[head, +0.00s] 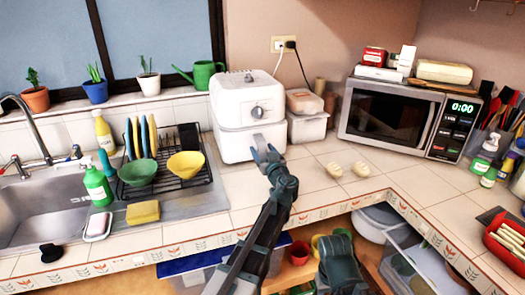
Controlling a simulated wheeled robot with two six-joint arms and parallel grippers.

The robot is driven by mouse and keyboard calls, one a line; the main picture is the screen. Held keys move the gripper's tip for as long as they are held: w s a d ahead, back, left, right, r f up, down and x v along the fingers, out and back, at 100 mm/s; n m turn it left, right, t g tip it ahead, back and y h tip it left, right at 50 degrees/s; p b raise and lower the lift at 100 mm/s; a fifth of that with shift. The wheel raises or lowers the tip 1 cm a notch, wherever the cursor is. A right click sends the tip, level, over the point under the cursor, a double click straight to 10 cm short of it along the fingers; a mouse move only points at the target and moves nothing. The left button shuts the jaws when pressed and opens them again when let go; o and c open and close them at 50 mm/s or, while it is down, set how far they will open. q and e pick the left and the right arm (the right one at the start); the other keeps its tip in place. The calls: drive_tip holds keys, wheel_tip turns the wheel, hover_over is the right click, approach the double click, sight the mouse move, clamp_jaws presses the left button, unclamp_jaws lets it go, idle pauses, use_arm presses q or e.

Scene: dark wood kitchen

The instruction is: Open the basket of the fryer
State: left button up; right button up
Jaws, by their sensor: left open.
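The white fryer (240,100) stands on the tiled counter against the back wall, with a round grey knob on its upper front. Its basket (233,146) is the lower white front section and sits flush in the body, closed. My left gripper (267,148) is open in front of the basket's right part, with its fingers pointing at the fryer. It covers the middle of the basket front, so the handle is hidden. I cannot tell whether the fingers touch it.
Food containers (307,126) stand close right of the fryer. A microwave (398,120) is farther right, with two pale rolls (347,170) on the counter before it. A dish rack (196,180) with bowls is at left, beside the sink (40,205). Counter in front of the fryer is clear.

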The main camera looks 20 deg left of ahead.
use_arm(q)
clamp_jaws()
idle(0.5)
idle(1.0)
